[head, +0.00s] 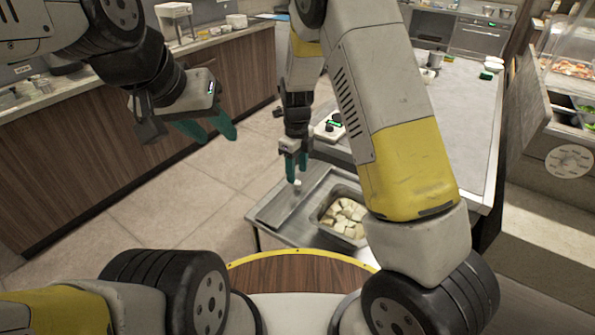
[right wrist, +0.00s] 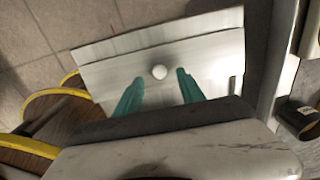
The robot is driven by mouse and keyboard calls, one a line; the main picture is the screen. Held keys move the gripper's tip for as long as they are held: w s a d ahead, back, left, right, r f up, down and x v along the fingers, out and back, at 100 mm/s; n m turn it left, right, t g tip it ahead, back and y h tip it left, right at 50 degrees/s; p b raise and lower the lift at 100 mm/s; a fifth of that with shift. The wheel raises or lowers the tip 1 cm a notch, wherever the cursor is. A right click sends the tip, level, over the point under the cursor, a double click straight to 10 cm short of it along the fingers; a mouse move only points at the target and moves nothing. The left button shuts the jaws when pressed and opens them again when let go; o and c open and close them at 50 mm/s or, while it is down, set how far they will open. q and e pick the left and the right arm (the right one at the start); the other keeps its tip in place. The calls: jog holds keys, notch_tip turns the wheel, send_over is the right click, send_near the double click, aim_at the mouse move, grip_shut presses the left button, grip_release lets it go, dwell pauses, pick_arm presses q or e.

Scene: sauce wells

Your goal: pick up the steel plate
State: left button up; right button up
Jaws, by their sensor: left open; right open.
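The steel plate (head: 278,212) is a flat metal cover with a small round pale knob (head: 298,184). It lies on the counter unit left of a well with pale blocks. In the right wrist view the plate (right wrist: 205,52) fills the middle, and its knob (right wrist: 160,72) appears between the fingertips. My right gripper (head: 296,172) is open, pointing down just above the knob; the exact gap is hard to tell. My left gripper (head: 215,130) is open and empty, raised over the floor, away from the plate.
The steel well (head: 327,206) of pale blocks sits right of the plate. A small device with a dial (head: 328,128) stands behind it. A grey worktop (head: 455,120) extends back right. A wood-fronted counter (head: 110,160) runs along the left, with bare floor between.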

aim_at(298, 182)
jog(key=shift+s+d+f, duration=0.1)
jog(key=shift+f, duration=1.8)
grip_shut()
